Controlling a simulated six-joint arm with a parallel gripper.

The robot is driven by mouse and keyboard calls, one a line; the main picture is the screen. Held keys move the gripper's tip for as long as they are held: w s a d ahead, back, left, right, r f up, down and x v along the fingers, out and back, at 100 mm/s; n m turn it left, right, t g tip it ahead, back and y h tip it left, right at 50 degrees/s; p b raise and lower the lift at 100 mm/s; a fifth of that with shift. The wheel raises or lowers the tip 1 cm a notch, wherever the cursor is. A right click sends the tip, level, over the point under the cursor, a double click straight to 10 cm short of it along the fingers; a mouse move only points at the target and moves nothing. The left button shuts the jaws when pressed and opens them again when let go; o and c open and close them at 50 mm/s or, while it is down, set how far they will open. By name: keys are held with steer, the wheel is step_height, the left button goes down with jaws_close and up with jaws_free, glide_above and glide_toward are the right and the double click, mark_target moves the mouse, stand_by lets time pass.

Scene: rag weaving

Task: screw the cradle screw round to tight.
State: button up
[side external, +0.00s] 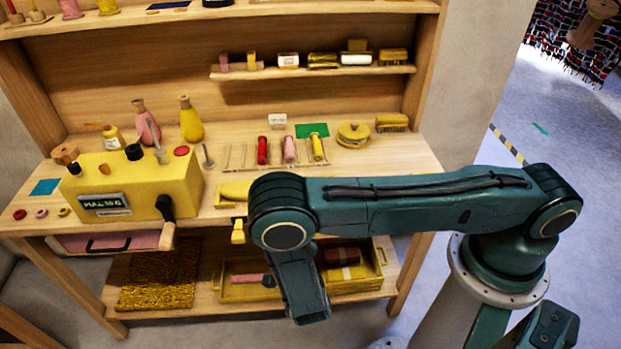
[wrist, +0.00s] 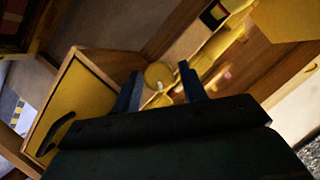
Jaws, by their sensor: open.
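In the wrist view, my gripper (wrist: 162,82) is open, with its two dark fingers apart. A round yellow knob-like part (wrist: 158,73) shows beyond and between the fingertips; it may be the cradle screw, but I cannot tell for sure. No contact with it is visible. In the side view, a yellow cradle-like piece (side external: 233,194) lies at the bench's front edge, partly hidden by my arm, with a small yellow bracket (side external: 238,231) hanging below. My gripper's fingers cannot be made out there, where my arm bends down in front of the bench.
A yellow box with a crank (side external: 128,186) stands on the bench left of my arm. A pink drawer (side external: 113,241) is under it. A yellow crate (side external: 252,291) sits on the lower shelf behind my arm. Spools on a rack (side external: 290,150) stand behind. Floor to the right is open.

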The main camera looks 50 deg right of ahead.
steer(key=shift+r+n+g+h, duration=0.1)
steer(key=shift+n+g+h, duration=0.4)
steer(key=shift+n+g, duration=0.5)
steer(key=c, duration=0.7)
steer(key=shift+c, duration=0.2)
